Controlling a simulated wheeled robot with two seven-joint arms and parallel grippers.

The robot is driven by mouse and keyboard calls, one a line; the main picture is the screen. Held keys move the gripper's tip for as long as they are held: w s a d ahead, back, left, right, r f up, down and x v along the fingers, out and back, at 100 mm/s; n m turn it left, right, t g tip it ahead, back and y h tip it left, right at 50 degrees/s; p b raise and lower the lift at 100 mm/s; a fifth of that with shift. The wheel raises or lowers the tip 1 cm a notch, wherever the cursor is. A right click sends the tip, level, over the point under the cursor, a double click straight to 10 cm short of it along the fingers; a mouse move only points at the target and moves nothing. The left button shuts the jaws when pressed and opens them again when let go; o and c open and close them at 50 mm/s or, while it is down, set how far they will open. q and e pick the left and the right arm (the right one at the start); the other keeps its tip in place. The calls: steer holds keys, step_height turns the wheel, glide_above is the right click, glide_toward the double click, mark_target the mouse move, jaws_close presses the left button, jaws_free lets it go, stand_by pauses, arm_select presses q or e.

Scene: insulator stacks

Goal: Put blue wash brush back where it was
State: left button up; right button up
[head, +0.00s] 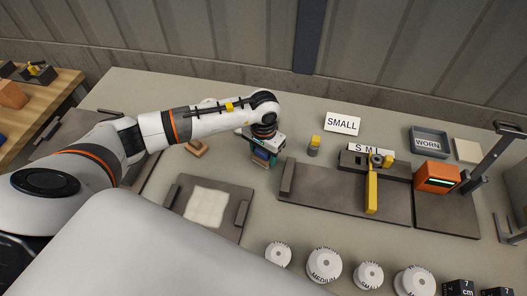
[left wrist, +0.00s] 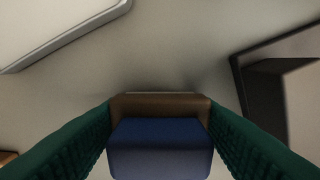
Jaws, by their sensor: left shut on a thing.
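My left gripper (head: 264,158) is over the table between the pad with the white cloth and the pad with the yellow-handled tool. In the left wrist view its green fingers (left wrist: 160,140) are shut on the blue wash brush (left wrist: 160,148), a blue block with a brown part beyond it. The brush also shows below the gripper in the head view (head: 261,155). It is at or just above the tabletop; I cannot tell if it touches. My right gripper is not in view.
A white cloth (head: 207,206) lies on a dark pad to the left. A small wooden block (head: 196,148) lies behind it. A SMALL sign (head: 342,122), a grey-yellow piece (head: 314,146), a yellow-handled tool (head: 371,190) and a WORN tray (head: 428,140) stand right. Several white discs (head: 324,264) line the front.

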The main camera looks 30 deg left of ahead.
arm_select(q)
steer(key=shift+f, duration=0.3)
steer(key=shift+f+b, duration=0.2)
steer(key=shift+b, duration=0.15)
steer(key=o, duration=0.9)
steer(key=shift+r, duration=0.1)
steer(key=shift+r+p, duration=0.15)
steer(key=shift+p, duration=0.15)
steer(key=shift+r, duration=0.3)
step_height(320, 180, up, 11)
steer(key=b, duration=0.3)
steer(key=shift+f+b, duration=0.2)
steer(key=shift+b, duration=0.15)
steer(key=shift+r, duration=0.4)
